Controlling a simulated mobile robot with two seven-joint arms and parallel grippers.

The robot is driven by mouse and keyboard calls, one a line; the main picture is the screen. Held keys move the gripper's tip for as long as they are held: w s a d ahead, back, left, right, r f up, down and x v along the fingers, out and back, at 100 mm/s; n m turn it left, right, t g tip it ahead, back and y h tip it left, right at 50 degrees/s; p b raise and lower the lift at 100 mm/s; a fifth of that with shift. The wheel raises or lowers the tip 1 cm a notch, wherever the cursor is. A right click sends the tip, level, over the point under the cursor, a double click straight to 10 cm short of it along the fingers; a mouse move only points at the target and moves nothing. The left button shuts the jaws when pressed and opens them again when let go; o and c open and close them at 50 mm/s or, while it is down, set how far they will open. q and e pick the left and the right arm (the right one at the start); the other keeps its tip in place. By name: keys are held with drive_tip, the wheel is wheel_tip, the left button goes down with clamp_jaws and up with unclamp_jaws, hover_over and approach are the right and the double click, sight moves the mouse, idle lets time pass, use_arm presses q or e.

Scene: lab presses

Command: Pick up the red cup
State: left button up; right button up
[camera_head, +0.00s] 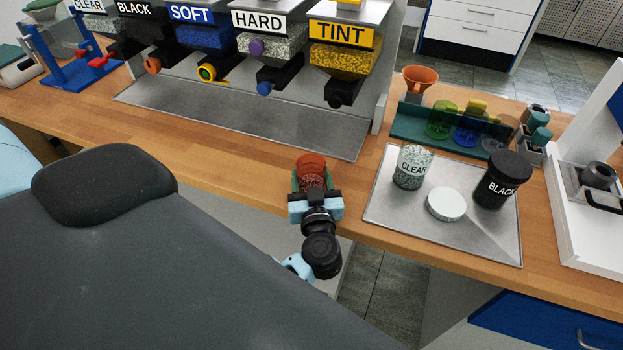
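The red cup (311,168) is see-through and stands near the front edge of the wooden bench, in the middle of the head view. My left gripper (312,182) reaches in from the front edge, with its green fingers on either side of the cup. The cup's lower part is hidden behind the gripper. I cannot tell whether the fingers press on the cup or leave a small gap, or whether its base touches the bench. My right gripper is not in view.
A metal tray (385,213) at right holds a CLEAR cup (412,168), a BLACK jar (501,180) and a white lid (446,204). Behind it, a green rack (410,124) holds coloured cups. Labelled dispensers (345,60) stand over a long metal tray (220,115). Bare wood lies left of the cup.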

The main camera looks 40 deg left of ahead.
use_arm(q)
drive_tip(key=c, duration=0.4)
